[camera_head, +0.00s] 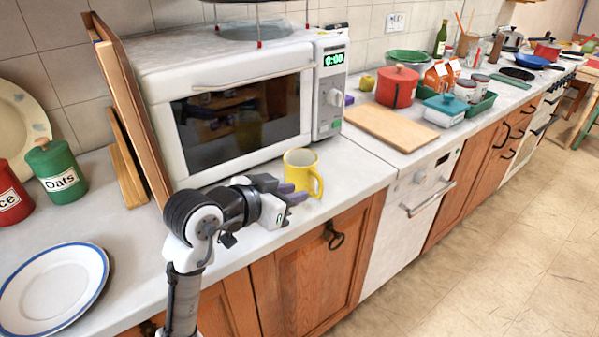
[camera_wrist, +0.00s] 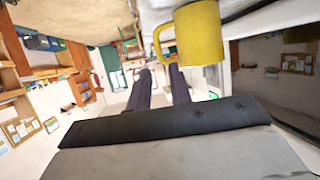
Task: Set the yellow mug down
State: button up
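The yellow mug (camera_head: 298,170) stands upright on the counter (camera_head: 345,175), just in front of the microwave, with its handle toward the right. My gripper (camera_head: 290,192) is low beside the mug, at its near side, and its fingers overlap the mug's lower part in the head view. In the wrist view the mug (camera_wrist: 200,35) is at the top, off to the right of the two dark fingers (camera_wrist: 160,82). The fingers are apart with an empty gap between them. Whether a finger touches the mug is not clear.
The white microwave (camera_head: 240,115) stands right behind the mug. A cutting board (camera_head: 390,127) lies to the right, with a red pot (camera_head: 397,88) beyond. A blue-rimmed plate (camera_head: 50,285) and green Oats canister (camera_head: 57,172) are at left. The counter right of the mug is clear.

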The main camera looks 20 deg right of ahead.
aim_at(320, 186)
jog(key=p+x, duration=0.1)
jog(key=x, duration=0.5)
jog(key=shift+d, duration=0.25)
jog(key=p+x, duration=0.2)
jog(key=x, duration=0.2)
jog(key=shift+d+r, duration=0.1)
jog(key=shift+r, duration=0.05)
jog(key=shift+w+d+f, duration=0.3)
jog(key=shift+d+f, duration=0.05)
jog(key=shift+d, duration=0.1)
grip_shut()
